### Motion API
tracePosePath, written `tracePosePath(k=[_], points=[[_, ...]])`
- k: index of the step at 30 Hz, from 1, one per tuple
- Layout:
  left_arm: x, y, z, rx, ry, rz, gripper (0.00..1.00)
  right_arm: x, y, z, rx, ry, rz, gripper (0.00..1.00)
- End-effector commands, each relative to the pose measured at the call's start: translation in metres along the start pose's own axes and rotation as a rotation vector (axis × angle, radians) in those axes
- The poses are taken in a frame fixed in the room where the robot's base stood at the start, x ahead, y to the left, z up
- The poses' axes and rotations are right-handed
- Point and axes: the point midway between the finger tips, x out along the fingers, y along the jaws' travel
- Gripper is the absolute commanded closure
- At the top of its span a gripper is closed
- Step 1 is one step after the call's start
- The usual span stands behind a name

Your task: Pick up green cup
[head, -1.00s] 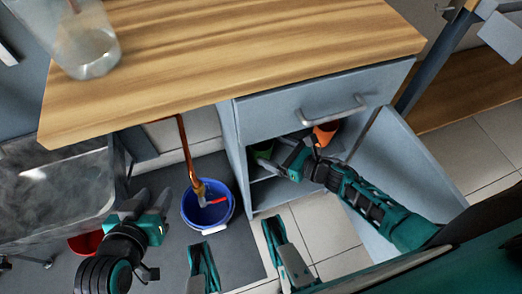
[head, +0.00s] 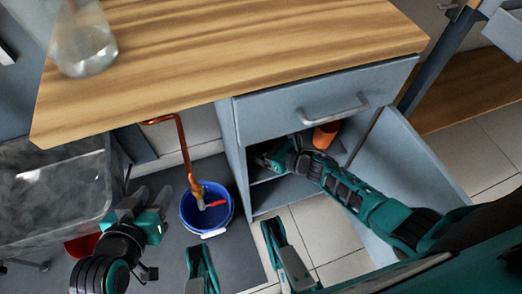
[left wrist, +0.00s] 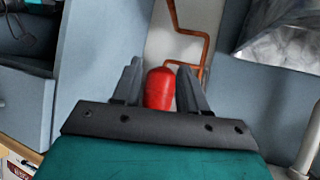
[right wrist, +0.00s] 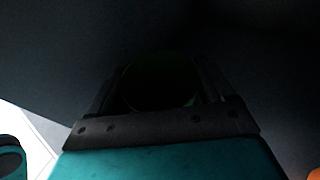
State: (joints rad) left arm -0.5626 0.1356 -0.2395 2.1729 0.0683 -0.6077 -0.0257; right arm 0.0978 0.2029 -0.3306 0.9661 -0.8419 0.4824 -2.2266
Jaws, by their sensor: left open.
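The green cup (right wrist: 160,82) shows very dark in the right wrist view, between the two fingers of my right gripper (right wrist: 158,90). The fingers stand wide apart on either side of it; the dark hides whether they touch it. In the head view my right gripper (head: 270,160) is inside the open cabinet at its left side, and the cup is hidden there. My left gripper (head: 150,208) is open and empty over the floor, left of the blue bucket.
The cabinet (head: 242,165) has a drawer above and an open door (head: 400,165) at right. An orange cup (head: 325,136) stands inside, close to my right wrist. A blue bucket (head: 190,212) is on the floor mat. A wooden countertop (head: 240,55) overhangs. A red rounded object (left wrist: 159,88) shows beyond my left fingers.

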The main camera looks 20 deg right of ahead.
Motion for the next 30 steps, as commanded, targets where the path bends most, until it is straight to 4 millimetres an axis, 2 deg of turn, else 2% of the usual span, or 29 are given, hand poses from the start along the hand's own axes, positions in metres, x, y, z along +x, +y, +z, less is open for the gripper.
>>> tracePosePath(k=[1,4,13,18,23,30], points=[[0.000,0.000,0.000,0.000,0.000,0.000,0.57,0.000,0.000,0.000,0.000,0.001,0.000,0.41],[0.000,0.000,0.000,-0.001,0.000,0.000,0.57,0.000,0.000,0.000,0.000,0.000,0.000,0.49],[-0.002,0.000,0.000,-0.002,-0.002,-0.001,0.57,-0.002,0.000,0.003,-0.001,0.001,0.000,0.49],[-0.008,0.000,-0.006,-0.004,-0.005,-0.004,0.57,-0.007,-0.001,0.019,-0.002,0.001,0.000,0.49],[-0.008,-0.002,-0.003,-0.005,-0.003,-0.010,0.57,-0.039,0.000,0.003,0.000,0.005,-0.001,0.49],[-0.009,-0.004,-0.001,-0.005,-0.013,-0.017,0.57,-0.100,0.000,-0.015,0.002,0.005,-0.002,0.49]])
